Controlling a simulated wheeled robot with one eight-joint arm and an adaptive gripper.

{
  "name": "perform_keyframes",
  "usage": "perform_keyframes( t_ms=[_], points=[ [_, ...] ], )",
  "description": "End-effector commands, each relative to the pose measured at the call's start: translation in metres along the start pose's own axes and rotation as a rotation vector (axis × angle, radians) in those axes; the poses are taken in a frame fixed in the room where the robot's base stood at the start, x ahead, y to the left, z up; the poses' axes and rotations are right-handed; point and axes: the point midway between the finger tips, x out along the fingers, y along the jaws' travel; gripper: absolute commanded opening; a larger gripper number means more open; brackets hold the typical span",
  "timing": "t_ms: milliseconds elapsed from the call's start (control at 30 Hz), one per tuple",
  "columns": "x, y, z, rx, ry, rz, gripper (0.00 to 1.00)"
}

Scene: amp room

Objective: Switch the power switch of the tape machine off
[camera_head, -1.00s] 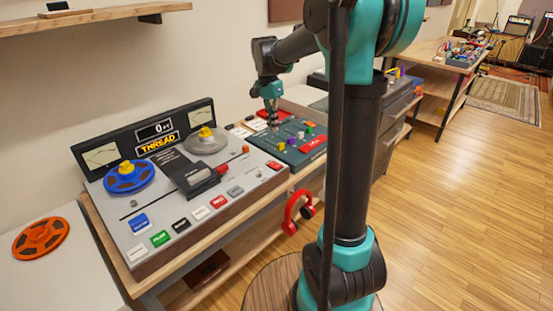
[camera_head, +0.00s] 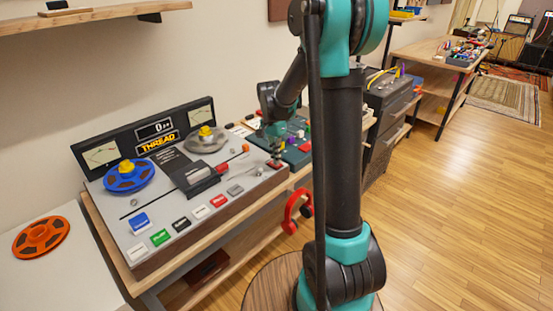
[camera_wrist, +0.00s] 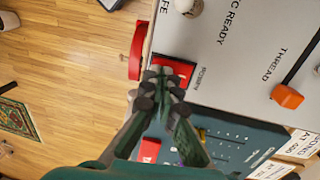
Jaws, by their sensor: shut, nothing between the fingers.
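The tape machine (camera_head: 200,205) is a grey-topped deck with two reels and a dark meter panel that shows "THREAD". A red power switch (camera_wrist: 174,69) sits at its front right corner, by the edge, and it also shows partly in the head view (camera_head: 274,165). My gripper (camera_wrist: 164,76) is shut and empty, with its fingertips over the red switch and covering part of it. I cannot tell whether they touch it. In the head view my gripper (camera_head: 276,157) points down at this corner. The switch's on or off position is not clear.
A teal control panel (camera_head: 297,150) with colored knobs stands right beside the tape machine. Red headphones (camera_head: 293,212) hang at the bench's front edge. Several colored buttons, including a green one (camera_head: 160,238), line the machine's front. An orange reel (camera_head: 41,237) lies at left.

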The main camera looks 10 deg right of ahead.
Motion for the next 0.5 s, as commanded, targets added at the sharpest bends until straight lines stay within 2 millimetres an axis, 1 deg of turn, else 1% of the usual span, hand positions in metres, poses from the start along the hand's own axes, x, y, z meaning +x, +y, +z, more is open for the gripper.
perform_keyframes(
  t_ms=[100, 400, 500],
  points=[
    [0.0034, 0.0002, 0.0001, 0.000, 0.000, 0.000, 0.00],
    [0.0036, 0.0004, 0.0001, 0.000, 0.000, -0.002, 0.00],
    [0.0065, 0.0015, 0.0001, 0.001, -0.001, -0.030, 0.00]
  ],
)
